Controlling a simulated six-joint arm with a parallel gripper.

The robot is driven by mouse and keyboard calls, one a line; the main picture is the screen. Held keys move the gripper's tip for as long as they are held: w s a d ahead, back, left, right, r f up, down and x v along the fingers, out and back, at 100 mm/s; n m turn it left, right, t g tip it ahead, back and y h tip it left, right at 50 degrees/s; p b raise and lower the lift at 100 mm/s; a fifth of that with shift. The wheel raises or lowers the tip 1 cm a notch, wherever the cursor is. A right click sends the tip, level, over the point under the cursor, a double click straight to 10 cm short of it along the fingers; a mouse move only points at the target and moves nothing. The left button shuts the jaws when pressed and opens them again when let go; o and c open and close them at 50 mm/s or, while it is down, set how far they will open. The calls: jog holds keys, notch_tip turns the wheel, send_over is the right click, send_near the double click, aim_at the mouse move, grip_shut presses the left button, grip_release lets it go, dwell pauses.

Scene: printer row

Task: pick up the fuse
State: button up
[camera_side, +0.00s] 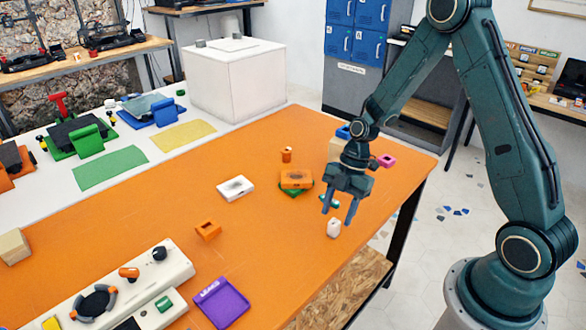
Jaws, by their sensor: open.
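My gripper (337,214) hangs over the right part of the orange table (150,245), fingers pointing down and apart, with nothing held between them. A small white upright piece (334,229) stands on the table just below the fingertips, near the table's front right edge. It may be the fuse, but it is too small to tell for sure. A small orange cylinder-like piece (287,155) stands farther back, left of the gripper. A small green piece (330,201) shows partly behind the fingers.
Left of the gripper lie an orange block on a green base (296,180), a white box-shaped part (236,188) and an orange hollow block (208,230). A pink part (386,160) is behind the gripper. A purple tray (220,303) and a control panel (125,290) lie in front.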

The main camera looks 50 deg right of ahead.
aim_at(336, 220)
jog(key=shift+x, duration=2.25)
jog(key=shift+d, duration=0.1)
jog(key=c, duration=1.1)
